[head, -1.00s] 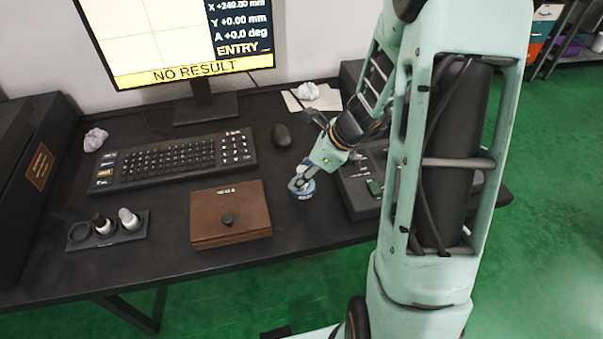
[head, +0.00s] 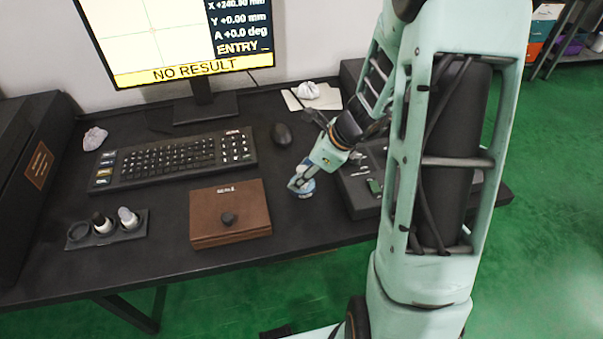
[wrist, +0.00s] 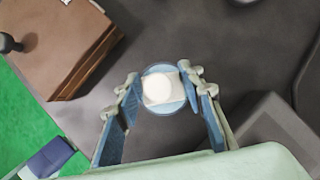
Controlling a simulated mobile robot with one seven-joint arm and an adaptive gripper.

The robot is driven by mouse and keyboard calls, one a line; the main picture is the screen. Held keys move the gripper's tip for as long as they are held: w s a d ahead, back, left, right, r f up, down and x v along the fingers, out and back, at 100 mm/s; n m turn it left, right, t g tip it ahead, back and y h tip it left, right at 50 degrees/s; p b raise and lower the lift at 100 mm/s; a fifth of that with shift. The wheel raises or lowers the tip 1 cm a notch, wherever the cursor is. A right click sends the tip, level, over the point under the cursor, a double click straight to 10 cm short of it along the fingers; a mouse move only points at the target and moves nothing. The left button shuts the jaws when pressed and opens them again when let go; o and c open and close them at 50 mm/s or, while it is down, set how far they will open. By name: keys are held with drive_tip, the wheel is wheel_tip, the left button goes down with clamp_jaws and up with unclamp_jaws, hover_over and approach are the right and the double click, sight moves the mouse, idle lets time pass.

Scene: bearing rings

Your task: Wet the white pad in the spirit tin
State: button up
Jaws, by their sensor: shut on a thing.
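My gripper (head: 301,184) points down at the small blue spirit tin (head: 306,194), which stands on the dark bench right of the brown box. In the wrist view, the fingers (wrist: 161,84) are closed on the white pad (wrist: 157,87), a pale round piece between the fingertips. The tin's round blue rim (wrist: 161,110) shows around and beneath the pad. The pad is over the tin's mouth; I cannot tell whether it touches the liquid. In the head view the fingers mostly hide the pad.
A brown box with a dark knob (head: 229,232) stands left of the tin. A black controller (head: 362,192) is close on the right. Bare bench lies in front of the tin.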

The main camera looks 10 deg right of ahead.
idle(0.3)
wheel_tip(320, 180, up, 7)
drive_tip(key=p, duration=0.6)
drive_tip(key=shift+p, duration=0.35)
idle(0.5)
drive_tip(key=shift+w+a+r+n, duration=0.1)
drive_tip(key=shift+w+a+n, duration=0.15)
drive_tip(key=shift+n, duration=0.15)
drive_tip(key=w+a+r+n+g, duration=0.1)
drive_tip(key=a+r+n+g, duration=0.3)
drive_tip(key=n, duration=0.5)
wheel_tip(320, 180, up, 8)
drive_tip(key=n+g+h+p, duration=0.2)
drive_tip(key=n+g+h, duration=0.3)
drive_tip(key=n, duration=1)
hover_over(301, 168)
drive_tip(key=r+p, duration=0.1)
drive_tip(key=p, duration=0.3)
drive_tip(key=s+r+p, duration=0.1)
drive_tip(key=p, duration=0.3)
drive_tip(key=r+p, duration=0.1)
drive_tip(key=p, duration=0.3)
drive_tip(key=shift+s+d+r, duration=0.15)
drive_tip(key=shift+s, duration=0.1)
